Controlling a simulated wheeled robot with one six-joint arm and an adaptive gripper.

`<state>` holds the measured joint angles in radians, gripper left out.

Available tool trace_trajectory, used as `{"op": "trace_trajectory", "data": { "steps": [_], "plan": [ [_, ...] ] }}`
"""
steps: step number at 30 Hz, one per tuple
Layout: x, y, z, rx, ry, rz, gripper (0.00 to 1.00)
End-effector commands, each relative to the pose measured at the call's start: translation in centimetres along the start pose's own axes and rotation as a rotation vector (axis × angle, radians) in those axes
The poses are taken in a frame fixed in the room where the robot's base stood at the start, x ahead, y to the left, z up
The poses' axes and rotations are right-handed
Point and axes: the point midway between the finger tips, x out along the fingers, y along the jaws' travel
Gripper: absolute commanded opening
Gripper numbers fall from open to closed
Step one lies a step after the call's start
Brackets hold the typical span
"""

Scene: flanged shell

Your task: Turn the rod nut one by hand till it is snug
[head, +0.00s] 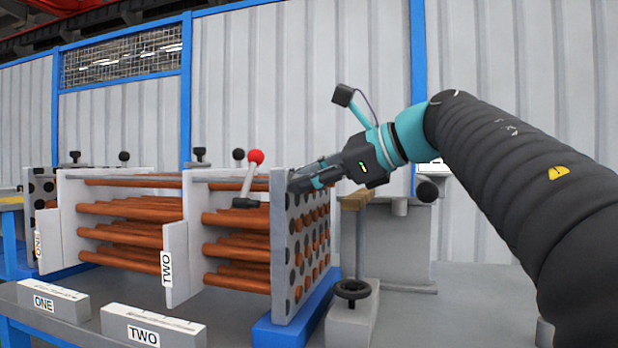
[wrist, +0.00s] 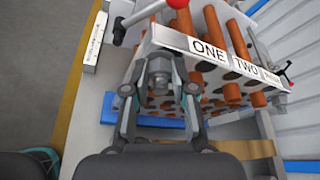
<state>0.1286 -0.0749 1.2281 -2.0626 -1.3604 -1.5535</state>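The flanged shell's tube bundle shows in the head view as rows of copper-brown tubes (head: 128,211) through pale upright plates. A perforated end plate (head: 298,262) stands at its right end. My gripper (head: 296,186) is at the top edge of that plate, reaching in from the right. In the wrist view its two fingers (wrist: 160,80) point at the plate, with a grey, rounded part (wrist: 158,70) between the tips. This may be the rod nut, but I cannot tell, nor whether the fingers press on it. The nut is not clear in the head view.
A red-knobbed lever (head: 254,170) rises close left of my gripper. Blocks labelled ONE (head: 52,301) and TWO (head: 152,328) lie on the bench front. A stand with a black handwheel (head: 352,290) is right of the end plate. A corrugated wall (head: 300,70) is behind.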

Motion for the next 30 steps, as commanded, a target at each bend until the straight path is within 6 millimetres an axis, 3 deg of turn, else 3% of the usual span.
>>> {"op": "trace_trajectory", "data": {
  "steps": [2, 14, 30],
  "plan": [
    [0.00, 0.01, 0.00, 0.000, 0.000, 0.000, 0.00],
    [-0.10, -0.23, 0.23, 0.056, 0.000, 0.024, 0.00],
    [-0.12, -0.56, 0.18, 0.369, 0.001, 0.153, 0.00]
  ]
}}
